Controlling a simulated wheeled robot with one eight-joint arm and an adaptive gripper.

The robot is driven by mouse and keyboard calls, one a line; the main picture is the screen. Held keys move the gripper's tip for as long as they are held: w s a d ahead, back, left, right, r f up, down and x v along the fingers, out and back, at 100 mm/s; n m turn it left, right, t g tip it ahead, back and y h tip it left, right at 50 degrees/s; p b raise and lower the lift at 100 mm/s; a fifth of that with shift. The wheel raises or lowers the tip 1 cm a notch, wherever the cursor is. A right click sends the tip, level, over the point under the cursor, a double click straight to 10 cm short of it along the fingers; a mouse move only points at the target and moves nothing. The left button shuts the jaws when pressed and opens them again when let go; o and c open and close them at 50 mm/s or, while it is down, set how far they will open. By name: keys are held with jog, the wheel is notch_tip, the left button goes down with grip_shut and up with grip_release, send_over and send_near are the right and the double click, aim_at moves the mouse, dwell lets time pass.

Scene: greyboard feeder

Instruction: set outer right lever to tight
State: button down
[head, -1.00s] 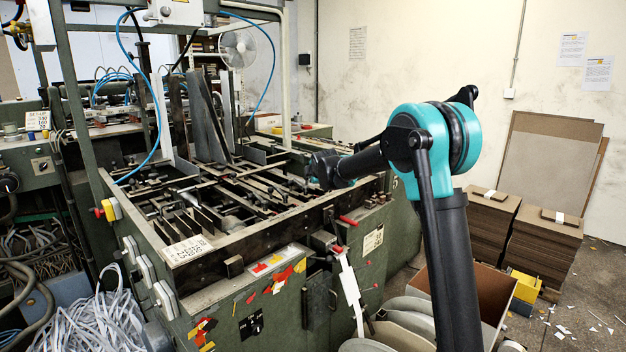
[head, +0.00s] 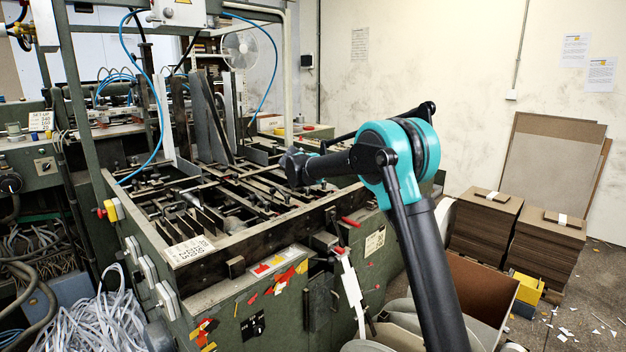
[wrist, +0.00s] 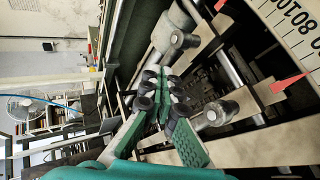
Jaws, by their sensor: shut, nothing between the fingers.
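In the wrist view my gripper (wrist: 160,90) is shut and empty, its green fingers and dark pads together among the feeder's metal bars. A grey clamp lever with a rounded head (wrist: 217,112) lies just right of the fingers. Another grey clamp fitting (wrist: 176,38) is above them on a rod. I cannot tell which is the outer right lever, nor how tight it is. In the head view my wrist end is over the right part of the feeder bed (head: 232,240); the fingers are not clear there.
A numbered scale (wrist: 292,30) with a red pointer (wrist: 287,83) is at the right of the wrist view. Upright metal plates (head: 208,120) stand at the back of the bed. Board stacks (head: 484,225) stand at the right.

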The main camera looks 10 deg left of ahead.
jog(key=shift+w+a+m+g+h, duration=0.15)
jog(key=shift+w+m+h, duration=0.2)
jog(key=shift+m+h, duration=0.25)
jog(key=shift+w+d+m+g+h, duration=0.15)
jog(key=shift+w+m+h, duration=0.2)
jog(key=shift+m+h, duration=0.25)
jog(key=shift+w+a, duration=0.1)
jog(key=shift+a, duration=0.05)
jog(key=v, duration=1.2)
